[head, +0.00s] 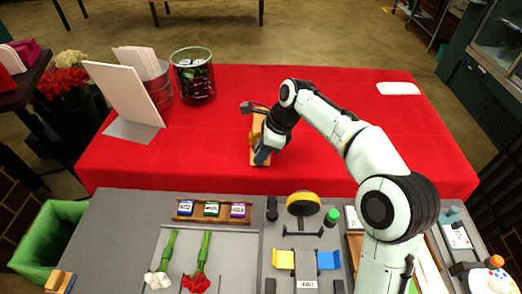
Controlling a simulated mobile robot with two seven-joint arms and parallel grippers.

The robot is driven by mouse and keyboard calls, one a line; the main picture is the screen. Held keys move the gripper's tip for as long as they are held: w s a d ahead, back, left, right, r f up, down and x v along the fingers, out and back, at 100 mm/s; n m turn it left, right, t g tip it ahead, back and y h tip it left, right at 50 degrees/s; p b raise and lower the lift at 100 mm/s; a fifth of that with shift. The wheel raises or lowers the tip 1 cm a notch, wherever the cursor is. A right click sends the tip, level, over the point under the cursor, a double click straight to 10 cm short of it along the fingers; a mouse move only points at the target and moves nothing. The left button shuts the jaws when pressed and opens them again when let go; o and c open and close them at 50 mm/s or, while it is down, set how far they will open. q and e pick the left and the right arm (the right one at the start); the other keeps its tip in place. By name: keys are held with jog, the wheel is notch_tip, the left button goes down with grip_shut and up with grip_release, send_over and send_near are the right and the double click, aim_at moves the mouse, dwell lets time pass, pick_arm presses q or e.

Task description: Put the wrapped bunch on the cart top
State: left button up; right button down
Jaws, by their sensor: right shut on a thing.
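My right gripper (264,154) reaches over the red-covered table and is shut on a tan-orange thing (256,129). The gripper hides part of that thing, so I cannot tell what it is or whether it touches the cloth. I cannot make out a wrapped bunch. A white flower (157,279) and a red flower (196,284) with green stems lie apart on the grey worktop, with no wrapping visible. I cannot tell which surface is the cart top. My left gripper is not in view.
The red table (330,100) has much clear cloth. The grey worktop (110,220) holds small boxes and tools. A green-lined bin (48,240) stands at left.

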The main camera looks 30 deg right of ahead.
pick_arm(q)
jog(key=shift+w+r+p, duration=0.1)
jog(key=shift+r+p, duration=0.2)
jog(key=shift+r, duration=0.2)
pick_arm(e)
jog(key=shift+a+f, duration=0.1)
jog(key=shift+f, duration=0.2)
dwell(0.5)
jog(key=shift+c, duration=2.4)
grip_release()
pick_arm(q)
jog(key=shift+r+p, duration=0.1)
jog(key=shift+p, duration=0.2)
pick_arm(e)
jog(key=shift+r, duration=0.15)
